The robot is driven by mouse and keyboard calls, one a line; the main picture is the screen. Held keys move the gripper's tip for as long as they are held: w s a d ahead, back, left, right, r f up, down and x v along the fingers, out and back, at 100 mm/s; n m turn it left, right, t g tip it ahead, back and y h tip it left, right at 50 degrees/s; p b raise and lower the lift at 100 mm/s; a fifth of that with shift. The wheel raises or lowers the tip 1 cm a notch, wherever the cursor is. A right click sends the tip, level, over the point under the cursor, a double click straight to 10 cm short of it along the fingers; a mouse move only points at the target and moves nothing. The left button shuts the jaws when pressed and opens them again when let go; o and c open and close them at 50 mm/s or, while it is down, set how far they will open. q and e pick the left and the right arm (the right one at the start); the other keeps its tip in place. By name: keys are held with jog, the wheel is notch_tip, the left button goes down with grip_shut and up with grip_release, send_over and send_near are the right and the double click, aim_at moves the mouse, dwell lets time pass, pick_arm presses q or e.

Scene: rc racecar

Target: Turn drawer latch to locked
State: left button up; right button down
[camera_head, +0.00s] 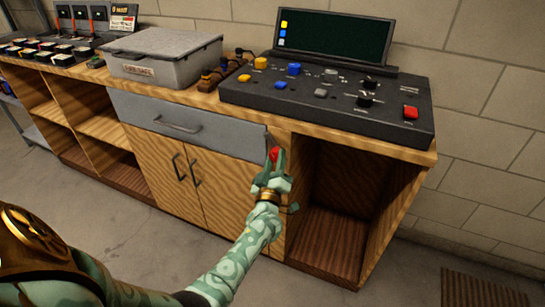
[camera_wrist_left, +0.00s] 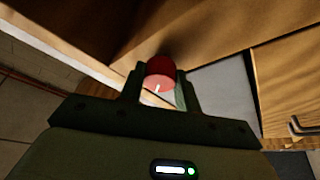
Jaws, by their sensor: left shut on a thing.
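The drawer latch (camera_head: 273,154) is a small red knob on the wooden face just right of the grey drawer (camera_head: 185,122). My left gripper (camera_head: 273,166) reaches up to it from below and is shut on it. In the left wrist view the red latch (camera_wrist_left: 160,73) sits between the two fingers of my left gripper (camera_wrist_left: 160,92), with a white mark on its front. My right gripper is not in view.
A wooden workbench (camera_head: 420,152) carries a black control panel (camera_head: 330,105) with coloured knobs and a grey lidded box (camera_head: 160,55). Cabinet doors (camera_head: 168,172) are below the drawer. An open compartment (camera_head: 345,200) is right of the latch. The floor in front is clear.

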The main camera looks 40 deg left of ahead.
pick_arm(q)
jog(key=n, duration=0.1)
jog(key=n+g+p, duration=0.1)
jog(key=n+y, duration=0.1)
jog(key=shift+d+r+n+p, duration=0.1)
jog(key=shift+r+n+p, duration=0.2)
jog(key=shift+p, duration=0.1)
jog(key=n+g+p, duration=0.1)
jog(key=n+p, duration=0.1)
jog(key=n, duration=0.1)
jog(key=n+g+p, duration=0.1)
jog(key=n, duration=0.2)
jog(key=shift+g+p, duration=0.4)
jog(key=shift+n+p, duration=0.5)
jog(key=shift+n, duration=0.3)
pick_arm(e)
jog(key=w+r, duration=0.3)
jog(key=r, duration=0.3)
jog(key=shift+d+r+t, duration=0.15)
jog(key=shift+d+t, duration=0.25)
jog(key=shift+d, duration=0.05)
pick_arm(q)
jog(key=shift+f, duration=0.1)
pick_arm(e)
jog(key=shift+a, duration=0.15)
pick_arm(q)
jog(key=o, duration=1)
